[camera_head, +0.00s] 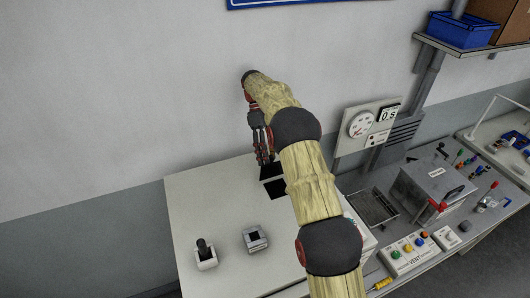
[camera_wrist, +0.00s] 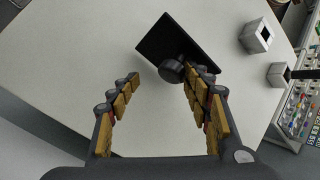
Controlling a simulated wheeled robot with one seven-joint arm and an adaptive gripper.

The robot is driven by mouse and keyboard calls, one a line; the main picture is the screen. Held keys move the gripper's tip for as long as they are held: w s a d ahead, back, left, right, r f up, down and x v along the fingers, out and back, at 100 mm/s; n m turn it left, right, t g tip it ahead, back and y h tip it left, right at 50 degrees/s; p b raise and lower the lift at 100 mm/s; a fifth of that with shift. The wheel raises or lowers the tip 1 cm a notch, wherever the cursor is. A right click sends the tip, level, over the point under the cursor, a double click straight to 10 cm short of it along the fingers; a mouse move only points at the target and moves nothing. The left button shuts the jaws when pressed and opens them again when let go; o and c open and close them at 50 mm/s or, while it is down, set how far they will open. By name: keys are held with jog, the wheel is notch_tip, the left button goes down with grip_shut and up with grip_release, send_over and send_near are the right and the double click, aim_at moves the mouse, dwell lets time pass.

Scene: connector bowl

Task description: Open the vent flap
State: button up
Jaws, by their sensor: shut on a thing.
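A black flat plate with a round knob (camera_wrist: 150,38) is in front of my gripper in the wrist view, above the white tabletop. In the head view a black part (camera_head: 272,178) shows by my gripper (camera_head: 263,145), partly hidden by my arm. My gripper (camera_wrist: 161,72) is closed on the knob; its right finger is against it, while the left finger's contact is unclear from this angle. I cannot tell for sure if this plate is the vent flap. A dark slatted panel (camera_head: 405,130) is on the wall at the right, beside a gauge.
On the white table (camera_head: 200,190) stand a block with a black lever (camera_head: 205,258) and a grey square block with a dark opening (camera_head: 256,238). A button box marked VENT (camera_head: 410,252) and a grey metal box (camera_head: 432,188) are on the bench at right. The table's left part is clear.

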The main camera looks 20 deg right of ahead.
jog(key=shift+o, duration=1.2)
jog(key=shift+d, duration=0.1)
jog(key=shift+w, duration=0.1)
jog(key=shift+w+r, duration=0.1)
jog(key=shift+r, duration=0.2)
notch_tip(320, 180, up, 10)
jog(key=shift+f, duration=0.1)
